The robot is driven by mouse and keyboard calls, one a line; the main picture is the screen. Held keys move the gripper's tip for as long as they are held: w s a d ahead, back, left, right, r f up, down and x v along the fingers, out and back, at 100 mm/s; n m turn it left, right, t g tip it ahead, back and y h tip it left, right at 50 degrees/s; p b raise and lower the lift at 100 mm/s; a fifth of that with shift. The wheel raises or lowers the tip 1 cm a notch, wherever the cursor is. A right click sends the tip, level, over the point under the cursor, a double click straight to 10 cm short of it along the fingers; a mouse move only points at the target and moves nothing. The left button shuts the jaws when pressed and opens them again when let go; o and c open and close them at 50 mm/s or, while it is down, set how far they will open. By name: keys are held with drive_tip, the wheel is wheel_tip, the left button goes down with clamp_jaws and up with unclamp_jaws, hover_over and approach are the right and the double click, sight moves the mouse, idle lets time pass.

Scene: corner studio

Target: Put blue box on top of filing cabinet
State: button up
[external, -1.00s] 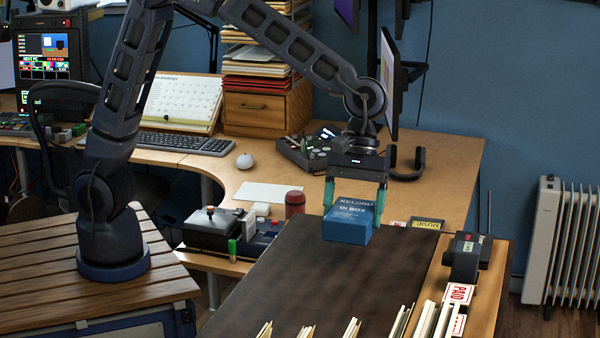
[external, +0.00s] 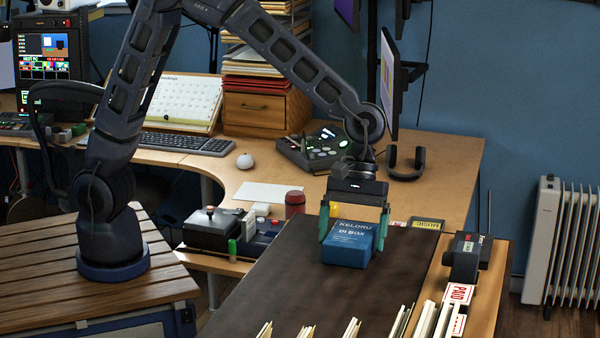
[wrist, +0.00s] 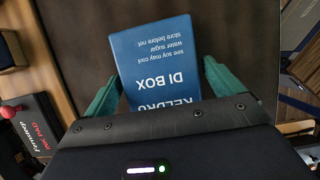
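The blue box (external: 347,245), with white lettering, rests upright on a dark flat top (external: 290,270) that looks like the filing cabinet's. My gripper (external: 354,228) is above the box, with its green fingers spread on either side of it. In the external view the fingers stand wider than before, and a gap shows at the right finger. In the wrist view the box (wrist: 160,60) lies between the fingers, slightly turned, with a narrow gap on the right. Its near end is hidden by my gripper body. Whether the left finger touches the box is unclear.
A black device (external: 466,257) and a PAID sign (external: 459,293) are on the wooden strip at right. The dark top's left side is clear.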

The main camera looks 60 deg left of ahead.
drive_tip(key=shift+o, duration=0.2)
drive_tip(key=shift+r, duration=0.1)
drive_tip(key=v, duration=1.2)
drive_tip(key=w+a+r+m+t, duration=0.1)
drive_tip(key=a+r, duration=0.1)
drive_tip(key=a, duration=0.6)
drive_tip(key=a+r+m+t, duration=0.1)
drive_tip(key=a+r, duration=0.2)
drive_tip(key=a, duration=0.5)
drive_tip(key=s+a+r+m+t, duration=0.1)
drive_tip(key=s+a+m+t, duration=0.15)
drive_tip(key=a, duration=1.05)
drive_tip(key=s+a+f+m+t+y, duration=0.1)
drive_tip(key=s+a+f+m, duration=0.1)
drive_tip(key=s+a, duration=0.5)
drive_tip(key=s+a+f+m+t+y, duration=0.2)
drive_tip(key=s+a, duration=0.6)
drive_tip(key=a, duration=0.6)
